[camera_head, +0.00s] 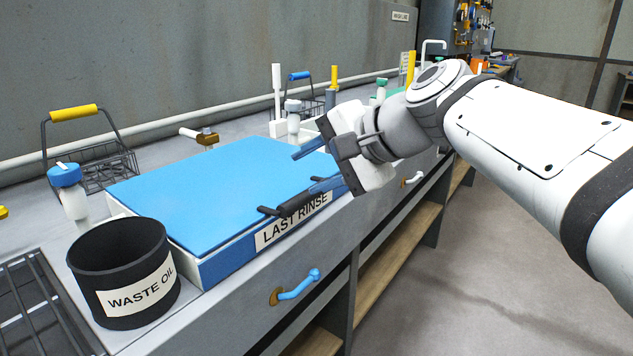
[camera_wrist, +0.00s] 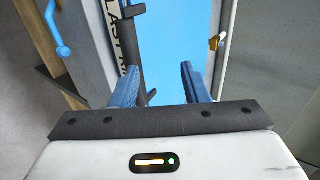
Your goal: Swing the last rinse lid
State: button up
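The last rinse basin has a flat blue lid (camera_head: 225,190) lying shut over it, and its white "LAST RINSE" label (camera_head: 290,222) faces the front. A black bar handle (camera_head: 292,205) runs along the lid's front edge. My gripper (camera_head: 304,172) is open and empty at the right end of the lid, close to the handle. In the wrist view, the blue fingers of my gripper (camera_wrist: 158,70) stand apart over the lid (camera_wrist: 180,35). The handle (camera_wrist: 134,55) lies by the left finger there. I cannot tell whether they touch.
A black waste oil bin (camera_head: 125,275) stands left of the basin. The floor (camera_head: 470,270) to the right is clear.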

jog(key=shift+r+p, duration=0.4)
jog(key=shift+r, duration=1.2)
